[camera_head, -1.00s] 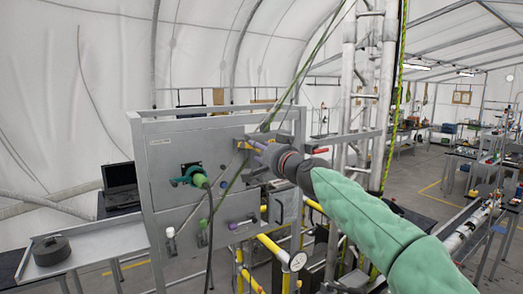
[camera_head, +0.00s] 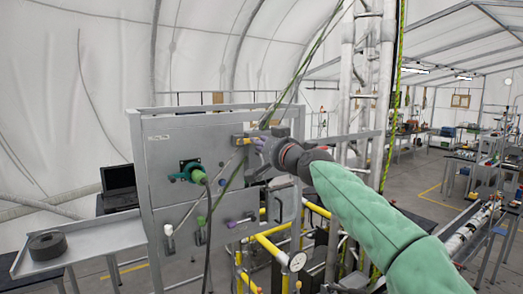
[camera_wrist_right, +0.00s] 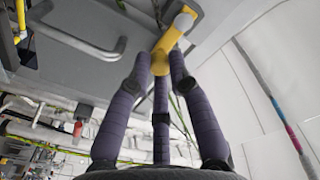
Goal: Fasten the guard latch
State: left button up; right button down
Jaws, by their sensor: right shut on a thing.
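The grey metal panel (camera_head: 168,150) stands left of centre in the head view. A yellow latch handle (camera_head: 241,141) is at its upper right, partly hidden by my right gripper (camera_head: 259,149). In the wrist view the handle (camera_wrist_right: 166,42) is yellow with a pale rounded end, against the grey panel face. The purple fingers of my right gripper (camera_wrist_right: 160,66) close around its near end. The contact itself is partly hidden by the fingers. I cannot tell whether the latch is engaged. My left gripper is out of view.
A teal connector (camera_head: 188,172) with a hanging dark cable sits on the panel left of my gripper. A grey shelf (camera_head: 100,239) holds a dark round object (camera_head: 48,246). A laptop (camera_head: 119,183) stands behind.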

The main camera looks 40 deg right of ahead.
jog(key=c, duration=1.4)
grip_release()
jog(key=shift+o, duration=1.4)
jog(key=shift+w, duration=0.2)
jog(key=shift+s, duration=0.15)
jog(key=s+a, duration=0.2)
jog(key=s, duration=0.9)
jog(key=shift+s+f, duration=0.15)
jog(key=shift+s, duration=0.15)
jog(key=shift+a, duration=0.1)
